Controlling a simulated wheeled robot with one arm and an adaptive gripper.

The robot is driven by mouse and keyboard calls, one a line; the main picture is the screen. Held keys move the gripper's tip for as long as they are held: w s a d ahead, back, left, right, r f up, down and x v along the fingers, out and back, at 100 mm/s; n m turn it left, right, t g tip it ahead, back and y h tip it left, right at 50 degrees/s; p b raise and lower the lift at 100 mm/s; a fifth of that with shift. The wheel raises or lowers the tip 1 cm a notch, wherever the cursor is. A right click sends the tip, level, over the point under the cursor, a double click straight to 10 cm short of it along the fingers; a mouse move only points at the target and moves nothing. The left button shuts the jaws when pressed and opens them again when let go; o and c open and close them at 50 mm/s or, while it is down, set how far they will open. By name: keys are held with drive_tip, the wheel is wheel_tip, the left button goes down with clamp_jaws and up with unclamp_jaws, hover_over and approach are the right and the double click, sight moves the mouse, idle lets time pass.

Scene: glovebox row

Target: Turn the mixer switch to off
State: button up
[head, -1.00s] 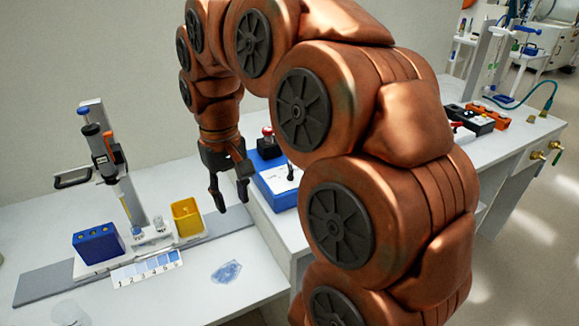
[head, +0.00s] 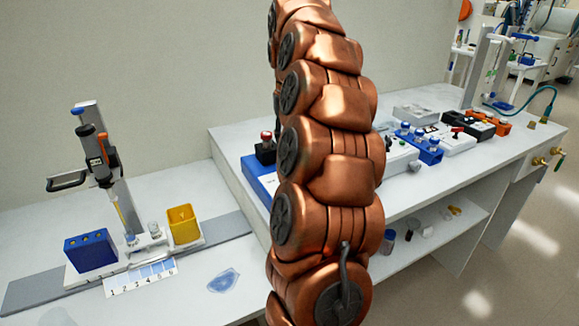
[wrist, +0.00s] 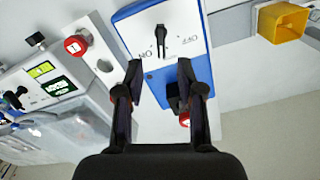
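The blue box (wrist: 175,75) with a white top panel is straight ahead in the wrist view. Its black lever switch (wrist: 160,42) sits between the inverted markings ON and OFF; I cannot tell which one it is set to. My gripper (wrist: 160,78) is open and empty, its fingertips apart over the near end of the box, short of the lever. In the head view the blue box (head: 256,178) shows partly behind my arm, with a red-topped black block on it. My arm hides the lever and my gripper there.
A red button (wrist: 78,45) and a device with a green display (wrist: 57,87) lie left in the wrist view. A yellow bin (head: 183,224), blue block (head: 90,250) and pipette stand (head: 115,170) are left in the head view. More devices (head: 420,145) line the bench at right.

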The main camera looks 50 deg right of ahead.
drive_tip(key=shift+f+p, duration=0.35)
drive_tip(key=shift+f, duration=3.2)
clamp_jaws()
